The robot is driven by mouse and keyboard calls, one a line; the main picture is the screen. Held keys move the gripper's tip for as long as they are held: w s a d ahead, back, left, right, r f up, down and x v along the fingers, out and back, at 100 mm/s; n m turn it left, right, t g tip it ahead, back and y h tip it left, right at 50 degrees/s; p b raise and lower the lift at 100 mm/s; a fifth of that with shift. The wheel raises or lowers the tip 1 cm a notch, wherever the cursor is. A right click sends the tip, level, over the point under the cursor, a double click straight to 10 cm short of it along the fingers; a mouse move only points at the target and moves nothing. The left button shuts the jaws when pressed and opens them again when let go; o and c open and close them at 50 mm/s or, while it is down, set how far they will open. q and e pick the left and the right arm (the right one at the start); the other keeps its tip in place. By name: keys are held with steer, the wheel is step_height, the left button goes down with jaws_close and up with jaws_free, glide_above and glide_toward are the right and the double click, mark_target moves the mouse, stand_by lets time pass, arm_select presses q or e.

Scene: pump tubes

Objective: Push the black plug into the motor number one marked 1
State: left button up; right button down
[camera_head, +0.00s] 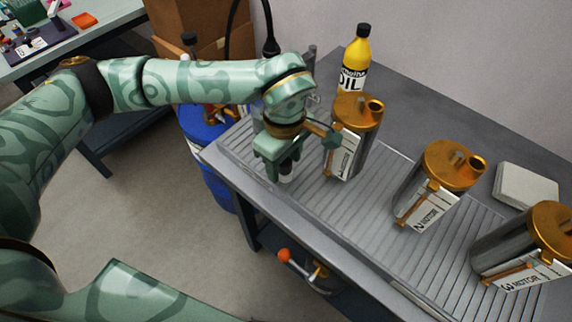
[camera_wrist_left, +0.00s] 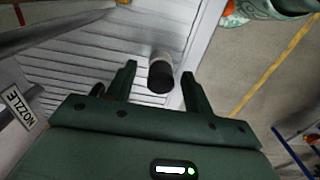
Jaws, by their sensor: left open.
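The black plug (camera_wrist_left: 160,78) shows in the left wrist view as a dark round end on a pale cylinder, lying between the fingers of my left gripper (camera_wrist_left: 159,70). The fingers are apart, with gaps beside the plug. In the head view my left gripper (camera_head: 284,172) points down over the ribbed tray, with a small pale and dark piece at its tips. The first motor (camera_head: 345,155), a dark cylinder with a golden top, stands just right of the gripper; its label is partly turned away and I cannot read the number. My right gripper is out of view.
Motor 2 (camera_head: 428,195) and motor 3 (camera_head: 525,248) stand further right on the ribbed tray (camera_head: 390,262). A yellow oil bottle (camera_head: 355,62) stands behind the first motor. A pale block (camera_head: 525,186) lies at the right. A blue barrel (camera_head: 205,150) stands beside the table.

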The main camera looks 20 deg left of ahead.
arm_select(q)
steer(key=shift+r, duration=0.15)
steer(key=shift+c, duration=1.2)
steer(key=c, duration=0.8)
steer(key=shift+c, duration=0.2)
